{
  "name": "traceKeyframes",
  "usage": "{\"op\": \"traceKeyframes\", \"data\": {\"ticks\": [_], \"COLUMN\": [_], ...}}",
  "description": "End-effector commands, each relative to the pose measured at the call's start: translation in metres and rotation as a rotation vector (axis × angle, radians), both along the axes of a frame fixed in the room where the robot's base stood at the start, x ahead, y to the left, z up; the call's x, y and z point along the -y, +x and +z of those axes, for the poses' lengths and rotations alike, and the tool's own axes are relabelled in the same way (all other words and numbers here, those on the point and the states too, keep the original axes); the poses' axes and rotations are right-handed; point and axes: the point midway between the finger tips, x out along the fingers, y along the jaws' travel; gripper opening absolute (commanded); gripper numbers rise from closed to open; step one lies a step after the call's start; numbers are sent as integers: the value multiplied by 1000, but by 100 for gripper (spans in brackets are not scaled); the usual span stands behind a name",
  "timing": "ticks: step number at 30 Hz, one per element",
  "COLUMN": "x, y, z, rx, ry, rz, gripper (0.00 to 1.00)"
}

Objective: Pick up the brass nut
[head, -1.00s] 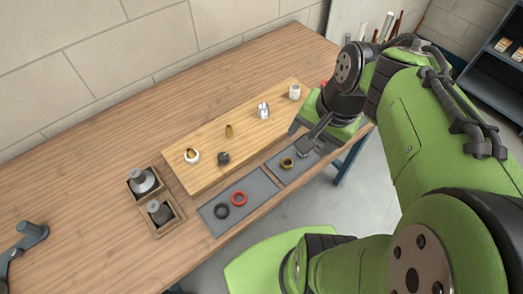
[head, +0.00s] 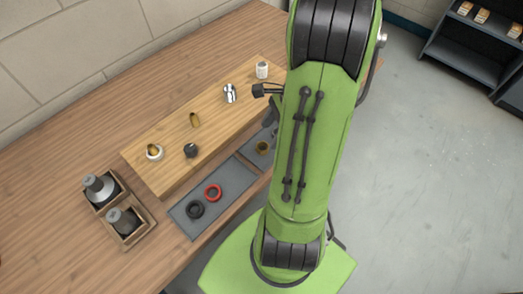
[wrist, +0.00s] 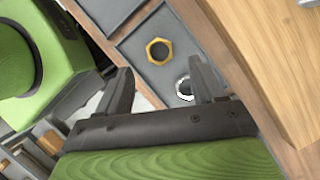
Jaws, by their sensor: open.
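The brass nut (head: 262,147) lies in the right-hand grey tray at the table's front edge, partly next to my arm in the head view. In the wrist view the brass nut (wrist: 158,50) is a hexagonal ring lying flat, beyond my fingertips. My gripper (wrist: 160,68) is open, its two dark fingers apart with nothing between them. A silvery ring (wrist: 184,88) lies in the same tray, partly hidden by the right finger. In the head view my arm hides most of that tray, and the fingers are hard to make out.
A wooden board (head: 150,170) behind the trays holds several small fittings. A wooden box (head: 140,232) with grey parts stands at left. Open floor lies to the right.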

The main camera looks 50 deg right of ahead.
Motion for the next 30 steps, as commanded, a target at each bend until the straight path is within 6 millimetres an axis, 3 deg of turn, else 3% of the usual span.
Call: {"op": "traceKeyframes", "data": {"ticks": [9, 17, 27, 30], "x": [-20, -21, -21, -21], "y": [10, 11, 11, 11], "z": [-48, -49, -49, -49], "rx": [-2, -1, 0, 0], "ry": [1, -1, -1, -1], "rz": [2, 1, 2, 2], "gripper": [68, 68, 16, 7]}}
